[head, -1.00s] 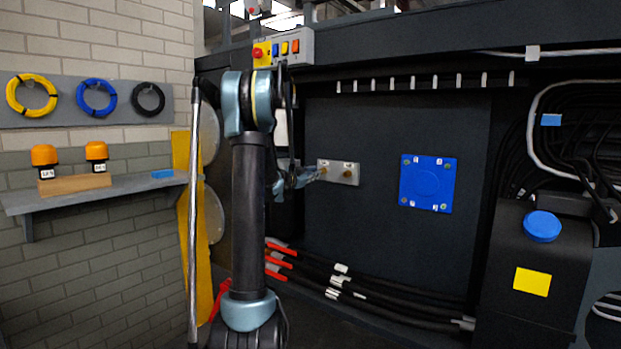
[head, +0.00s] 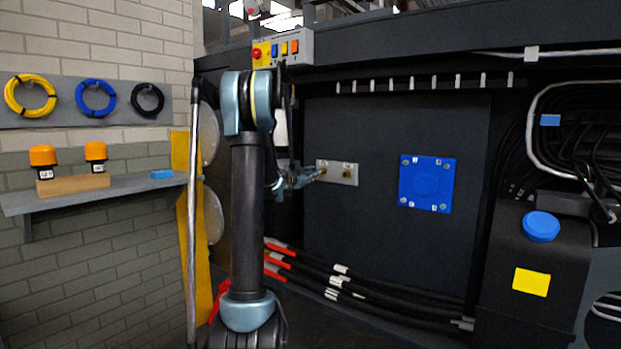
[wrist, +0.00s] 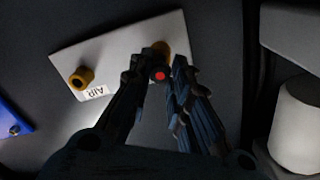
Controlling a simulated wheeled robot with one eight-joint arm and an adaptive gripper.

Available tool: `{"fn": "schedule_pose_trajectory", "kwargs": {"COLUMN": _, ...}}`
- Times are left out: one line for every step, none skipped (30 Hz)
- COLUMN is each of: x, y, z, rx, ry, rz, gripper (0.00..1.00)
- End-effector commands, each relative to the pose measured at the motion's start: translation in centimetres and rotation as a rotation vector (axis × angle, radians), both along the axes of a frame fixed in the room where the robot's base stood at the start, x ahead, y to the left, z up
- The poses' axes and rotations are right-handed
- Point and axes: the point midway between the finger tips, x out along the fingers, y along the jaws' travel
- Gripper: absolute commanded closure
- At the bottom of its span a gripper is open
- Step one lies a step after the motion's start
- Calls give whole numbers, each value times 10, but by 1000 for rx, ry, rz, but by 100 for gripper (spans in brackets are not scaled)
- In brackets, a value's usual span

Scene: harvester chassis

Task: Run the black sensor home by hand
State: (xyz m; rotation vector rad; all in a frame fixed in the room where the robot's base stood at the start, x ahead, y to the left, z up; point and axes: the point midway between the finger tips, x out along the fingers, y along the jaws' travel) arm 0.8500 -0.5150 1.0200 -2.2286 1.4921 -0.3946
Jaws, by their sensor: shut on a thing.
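The black sensor (wrist: 159,74) shows in the wrist view as a small dark body with a red end, between my fingertips. My gripper (wrist: 158,82) is shut on it, right at one brass socket (wrist: 163,48) of a pale plate (wrist: 120,55). How deep the sensor sits in the socket cannot be told. The other brass socket (wrist: 81,78) is empty-handed and clear, beside an upside-down "AIR" label (wrist: 93,93). In the head view my gripper (head: 314,175) reaches the left side of the plate (head: 349,173); the sensor is too small to make out there.
A blue square cover (head: 427,184) is on the dark panel right of the plate. Black hoses with red ends (head: 278,262) run below. A switch box (head: 284,47) is above. A shelf (head: 110,188) with orange beacons stands at the left.

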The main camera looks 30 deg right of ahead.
Motion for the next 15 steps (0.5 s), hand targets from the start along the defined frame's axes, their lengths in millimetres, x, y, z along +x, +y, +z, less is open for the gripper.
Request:
{"fn": "schedule_pose_trajectory", "kwargs": {"x": 0, "y": -1, "z": 0, "rx": 0, "ry": 0, "rz": 0, "gripper": 100}}
{"fn": "schedule_pose_trajectory", "kwargs": {"x": 1, "y": -2, "z": 0, "rx": 0, "ry": 0, "rz": 0, "gripper": 100}}
{"fn": "schedule_pose_trajectory", "kwargs": {"x": 1, "y": -3, "z": 0, "rx": 0, "ry": 0, "rz": 0, "gripper": 100}}
{"fn": "schedule_pose_trajectory", "kwargs": {"x": 1, "y": -3, "z": 0, "rx": 0, "ry": 0, "rz": 0, "gripper": 100}}
{"fn": "schedule_pose_trajectory", "kwargs": {"x": 1, "y": -4, "z": 0, "rx": 0, "ry": 0, "rz": 0, "gripper": 100}}
{"fn": "schedule_pose_trajectory", "kwargs": {"x": 1, "y": -4, "z": 0, "rx": 0, "ry": 0, "rz": -1, "gripper": 100}}
{"fn": "schedule_pose_trajectory", "kwargs": {"x": 2, "y": -5, "z": 0, "rx": 0, "ry": 0, "rz": -1, "gripper": 100}}
{"fn": "schedule_pose_trajectory", "kwargs": {"x": 2, "y": -6, "z": 0, "rx": 0, "ry": 0, "rz": -1, "gripper": 100}}
{"fn": "schedule_pose_trajectory", "kwargs": {"x": 2, "y": -6, "z": 0, "rx": 0, "ry": 0, "rz": -1, "gripper": 100}}
{"fn": "schedule_pose_trajectory", "kwargs": {"x": 2, "y": -7, "z": 0, "rx": 0, "ry": 0, "rz": -1, "gripper": 100}}
{"fn": "schedule_pose_trajectory", "kwargs": {"x": 3, "y": -8, "z": 0, "rx": 0, "ry": 0, "rz": -1, "gripper": 100}}
{"fn": "schedule_pose_trajectory", "kwargs": {"x": 3, "y": -8, "z": 0, "rx": 0, "ry": 0, "rz": -1, "gripper": 100}}
{"fn": "schedule_pose_trajectory", "kwargs": {"x": 3, "y": -9, "z": 0, "rx": 0, "ry": 0, "rz": -1, "gripper": 100}}
{"fn": "schedule_pose_trajectory", "kwargs": {"x": 4, "y": -9, "z": 0, "rx": 0, "ry": 0, "rz": -1, "gripper": 100}}
{"fn": "schedule_pose_trajectory", "kwargs": {"x": 4, "y": -10, "z": 0, "rx": 0, "ry": 0, "rz": -1, "gripper": 100}}
